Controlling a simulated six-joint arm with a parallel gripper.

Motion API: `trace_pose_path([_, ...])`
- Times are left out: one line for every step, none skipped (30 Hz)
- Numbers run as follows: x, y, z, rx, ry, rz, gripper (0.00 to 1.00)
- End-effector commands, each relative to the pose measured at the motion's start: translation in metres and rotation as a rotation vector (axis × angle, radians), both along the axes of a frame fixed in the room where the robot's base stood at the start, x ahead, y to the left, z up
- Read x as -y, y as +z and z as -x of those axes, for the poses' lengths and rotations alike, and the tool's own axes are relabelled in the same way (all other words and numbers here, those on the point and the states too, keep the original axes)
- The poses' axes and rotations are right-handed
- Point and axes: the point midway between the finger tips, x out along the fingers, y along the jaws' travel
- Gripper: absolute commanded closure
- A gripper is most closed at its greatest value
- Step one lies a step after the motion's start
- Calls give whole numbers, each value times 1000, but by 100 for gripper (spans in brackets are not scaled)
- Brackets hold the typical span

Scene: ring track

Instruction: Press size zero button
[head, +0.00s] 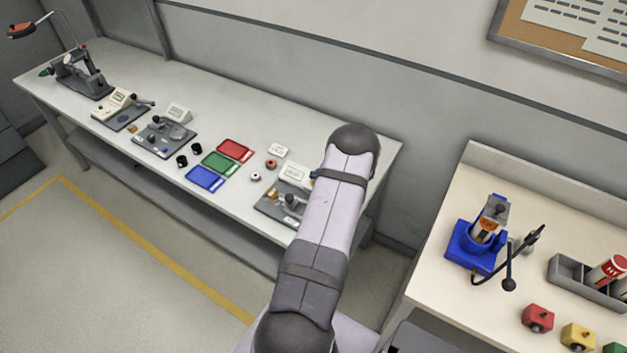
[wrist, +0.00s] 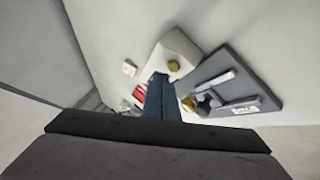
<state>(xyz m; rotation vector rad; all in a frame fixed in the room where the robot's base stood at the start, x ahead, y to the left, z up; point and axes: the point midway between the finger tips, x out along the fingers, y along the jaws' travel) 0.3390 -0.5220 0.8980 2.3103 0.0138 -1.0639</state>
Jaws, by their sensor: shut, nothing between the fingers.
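In the wrist view, a round gold button (wrist: 173,66) sits on a pale box (wrist: 184,46); no label is readable on it, so I cannot tell whether it is the size zero button. My gripper (wrist: 159,80) is shut and empty. Its tips appear just beside the button in the picture; contact cannot be judged. In the head view, a white display unit (head: 296,172) stands at the right end of the long bench.
A grey fixture plate (head: 270,210) lies in front of the display unit, also seen in the wrist view (wrist: 240,80). Red (head: 235,151), green (head: 220,163) and blue (head: 205,179) trays lie left. A small white box (head: 278,150) stands behind.

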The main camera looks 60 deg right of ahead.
Motion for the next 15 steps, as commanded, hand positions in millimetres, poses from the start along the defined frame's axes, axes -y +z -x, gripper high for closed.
trace_pose_path([0,1,0,0,0,0,100])
trace_pose_path([0,1,0,0,0,0,100])
trace_pose_path([0,0,0,0,0,0,100])
trace_pose_path([0,0,0,0,0,0,100])
trace_pose_path([0,0,0,0,0,0,100])
trace_pose_path([0,0,0,0,0,0,100])
trace_pose_path([0,0,0,0,0,0,100])
trace_pose_path([0,0,0,0,0,0,100])
trace_pose_path([0,1,0,0,0,0,100])
trace_pose_path([0,1,0,0,0,0,100])
trace_pose_path([0,2,0,0,0,0,100])
trace_pose_path([0,3,0,0,0,0,100])
trace_pose_path([0,4,0,0,0,0,100])
trace_pose_path([0,6,0,0,0,0,100])
trace_pose_path([0,8,0,0,0,0,100])
